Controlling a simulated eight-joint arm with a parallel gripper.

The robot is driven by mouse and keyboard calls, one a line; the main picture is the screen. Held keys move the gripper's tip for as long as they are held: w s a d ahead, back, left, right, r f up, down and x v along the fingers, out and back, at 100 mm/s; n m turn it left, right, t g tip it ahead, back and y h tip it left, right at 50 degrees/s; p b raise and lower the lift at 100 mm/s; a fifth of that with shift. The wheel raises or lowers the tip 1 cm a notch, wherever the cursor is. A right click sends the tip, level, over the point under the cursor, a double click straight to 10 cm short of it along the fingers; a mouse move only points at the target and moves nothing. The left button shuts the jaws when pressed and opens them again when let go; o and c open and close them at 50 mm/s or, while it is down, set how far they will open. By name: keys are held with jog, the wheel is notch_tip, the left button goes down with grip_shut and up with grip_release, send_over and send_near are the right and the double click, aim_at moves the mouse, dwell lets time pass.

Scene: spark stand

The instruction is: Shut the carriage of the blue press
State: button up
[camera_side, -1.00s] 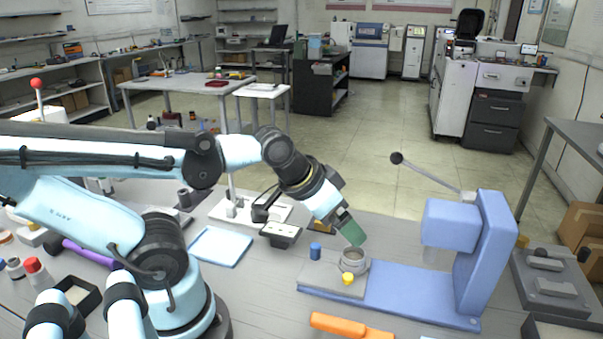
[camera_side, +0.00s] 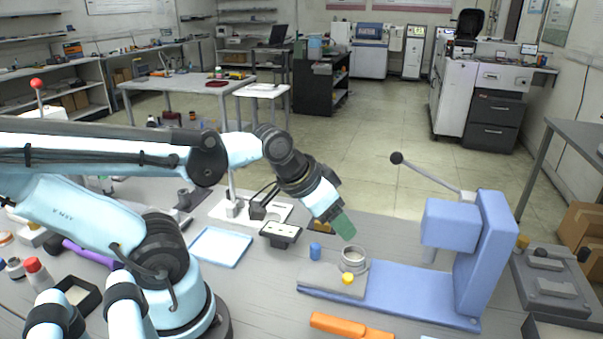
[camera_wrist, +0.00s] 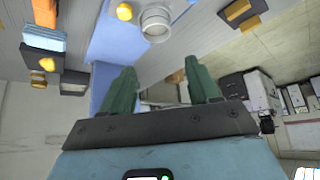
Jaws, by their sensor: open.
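The blue press (camera_side: 484,262) stands at the right of the bench, with its head (camera_side: 450,225) over the right part of its long blue base (camera_side: 400,290). Its grey carriage (camera_side: 322,283) sits at the left end of the base, out from under the head. A round metal cup (camera_side: 354,262) and a yellow knob (camera_side: 347,278) are on the carriage. The cup (camera_wrist: 156,22) and knob (camera_wrist: 124,11) also show at the top of the wrist view. My gripper (camera_side: 347,234) has green fingers, open and empty, above and just left of the cup, apart from it.
A small blue cylinder (camera_side: 315,251) stands left of the carriage. An orange tool (camera_side: 345,325) lies in front of the press. The press lever with a black ball (camera_side: 396,158) sticks up to the left. A light blue tray (camera_side: 220,247) and a dark grey fixture (camera_side: 282,234) stand further left.

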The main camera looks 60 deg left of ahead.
aim_at(366, 262)
jog(key=s+a, duration=0.1)
jog(key=a, duration=0.1)
jog(key=s+a+f+n+g, duration=0.1)
jog(key=a, duration=0.1)
jog(key=a+f+g+h, duration=0.1)
jog(key=a, duration=0.1)
jog(key=shift+s+a+f, duration=0.15)
jog(key=shift+s+a, duration=0.25)
jog(key=c, duration=0.9)
jog(key=s+a+h, duration=0.2)
jog(key=a, duration=0.1)
jog(key=s+a+h, duration=0.1)
jog(key=a, duration=0.1)
jog(key=shift+s+n+t, duration=0.3)
jog(key=shift+s+t, duration=0.1)
grip_shut()
jog(key=shift+x, duration=4.7)
jog(key=shift+w, duration=0.1)
jog(key=w+d, duration=1)
jog(key=shift+s+a, duration=0.1)
